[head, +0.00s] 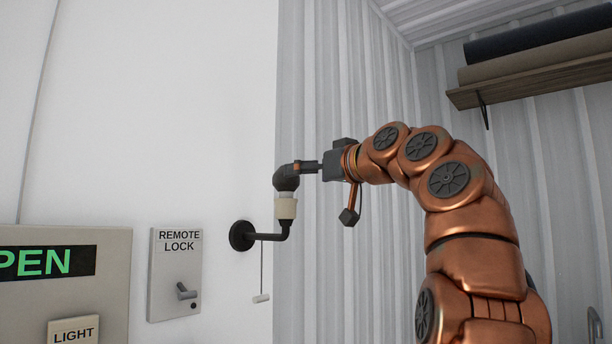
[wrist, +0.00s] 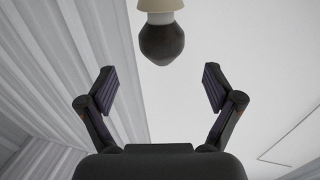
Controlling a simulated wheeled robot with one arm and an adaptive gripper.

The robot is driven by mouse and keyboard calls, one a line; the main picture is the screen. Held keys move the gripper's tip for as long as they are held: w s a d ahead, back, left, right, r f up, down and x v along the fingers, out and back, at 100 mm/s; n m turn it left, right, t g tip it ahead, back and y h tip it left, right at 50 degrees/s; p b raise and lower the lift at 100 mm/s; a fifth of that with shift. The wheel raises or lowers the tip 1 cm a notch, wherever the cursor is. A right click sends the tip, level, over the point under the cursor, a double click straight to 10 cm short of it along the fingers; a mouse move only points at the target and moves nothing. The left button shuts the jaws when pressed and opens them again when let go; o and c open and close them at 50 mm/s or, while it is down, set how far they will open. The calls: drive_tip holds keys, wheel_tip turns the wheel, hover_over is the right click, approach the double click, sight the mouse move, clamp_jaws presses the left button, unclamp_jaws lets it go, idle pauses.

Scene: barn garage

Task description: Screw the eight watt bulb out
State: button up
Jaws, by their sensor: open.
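The eight watt bulb is dark and rounded; in the wrist view the bulb (wrist: 162,40) hangs from a cream socket (wrist: 160,5) at the top middle, its printed wattage not readable. In the head view the cream socket (head: 286,209) sits upright on a black wall arm, with a dark shape above it where bulb and fingers are hard to tell apart. My gripper (wrist: 159,87) is open and empty, its two fingers spread wide on either side below the bulb in the wrist view. No contact with the bulb shows there.
A pull cord with a white handle (head: 261,298) hangs beside the lamp's wall mount (head: 241,236). A remote lock switch plate (head: 175,275) and a panel with a green OPEN sign (head: 35,263) are on the wall at left. A wooden shelf (head: 540,78) with rolls is at upper right.

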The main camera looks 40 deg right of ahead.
sight(286, 180)
drive_tip(key=shift+w+a+f+p, duration=0.15)
drive_tip(key=shift+w+p, duration=0.55)
drive_tip(key=shift+w, duration=1.4)
drive_tip(key=shift+w+a+f+p, duration=0.1)
drive_tip(key=shift+w+p, duration=0.55)
drive_tip(key=shift+w, duration=1.4)
drive_tip(key=shift+c, duration=0.3)
drive_tip(key=c, duration=0.9)
drive_tip(key=shift+r+n+y+p, duration=0.3)
drive_tip(key=shift+y+p, duration=0.15)
drive_tip(key=shift+y, duration=0.15)
drive_tip(key=shift+f+n+g+y+p, duration=0.1)
drive_tip(key=shift+n+g+y+p, duration=0.25)
drive_tip(key=shift+n+y+p, duration=0.75)
drive_tip(key=shift+f+n+g+y+p, duration=0.1)
drive_tip(key=shift+n+g+y+p, duration=0.45)
drive_tip(key=shift+y+p, duration=0.9)
drive_tip(key=shift+n+y+p, duration=0.75)
drive_tip(key=shift+y+p, duration=0.05)
drive_tip(key=shift+y, duration=0.05)
drive_tip(key=shift+n+g+y+p, duration=0.3)
drive_tip(key=shift+g+y+p, duration=0.05)
drive_tip(key=shift+g+y, duration=0.05)
